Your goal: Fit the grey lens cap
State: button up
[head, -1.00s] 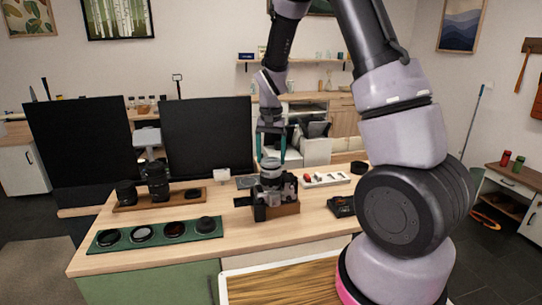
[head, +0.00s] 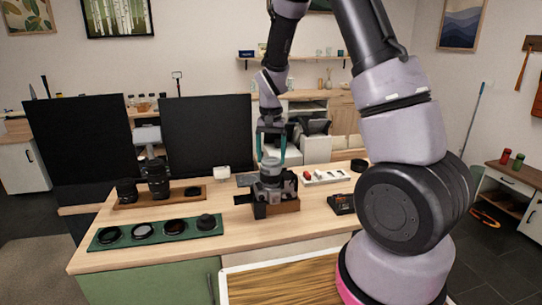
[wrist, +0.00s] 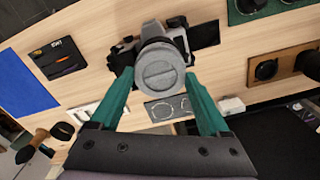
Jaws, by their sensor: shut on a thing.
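The grey lens cap (wrist: 160,76) is a round disc with a slot across its face, between my gripper's teal fingertips. In the head view the cap (head: 270,162) is right over the upward-pointing lens of the camera (head: 272,186). In the wrist view the camera (wrist: 178,28) shows behind the cap, which hides the lens front. My gripper (wrist: 159,78) is shut on the cap, pointing down; it also shows above the camera in the head view (head: 270,158). The camera rests on a brown block (head: 287,207). I cannot tell whether the cap touches or is seated on the lens.
A green tray (head: 150,242) with several round pieces lies at the front left. A wooden board (head: 178,199) with lenses is behind it. A white tray (head: 325,178), a black box (head: 341,204) and a white block (head: 222,172) stand around the camera. The front middle of the table is clear.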

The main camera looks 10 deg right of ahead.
jog(key=o, duration=1.5)
jog(key=shift+r, duration=3.5)
